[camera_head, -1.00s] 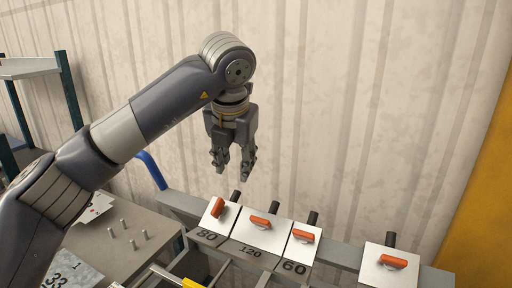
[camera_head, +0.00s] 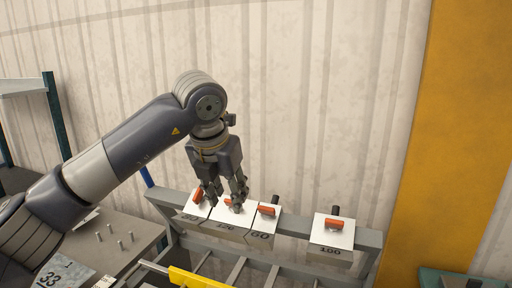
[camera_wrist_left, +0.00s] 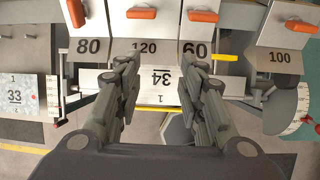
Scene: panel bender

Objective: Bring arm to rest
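My left gripper (camera_head: 222,206) is in the head view, pointing down over the row of white blocks with red handles. In the left wrist view my left gripper (camera_wrist_left: 160,92) shows two fingers spread apart with nothing between them. Behind the fingers are the 80 block (camera_wrist_left: 97,22), the 120 block (camera_wrist_left: 150,32), the 60 block (camera_wrist_left: 204,34) and, to the right, the 100 block (camera_wrist_left: 284,30). A plate marked 34 (camera_wrist_left: 155,77) lies beyond the gap between the fingers. I cannot tell whether the fingers touch anything. My right gripper is not in view.
The blocks hang on a grey rail (camera_head: 366,238) before a corrugated wall (camera_head: 310,100). A table (camera_head: 130,232) with upright pins and a plate marked 33 (camera_head: 60,272) stands at the left. A yellow bar (camera_head: 200,278) lies in front. A yellow column (camera_head: 440,130) rises at the right.

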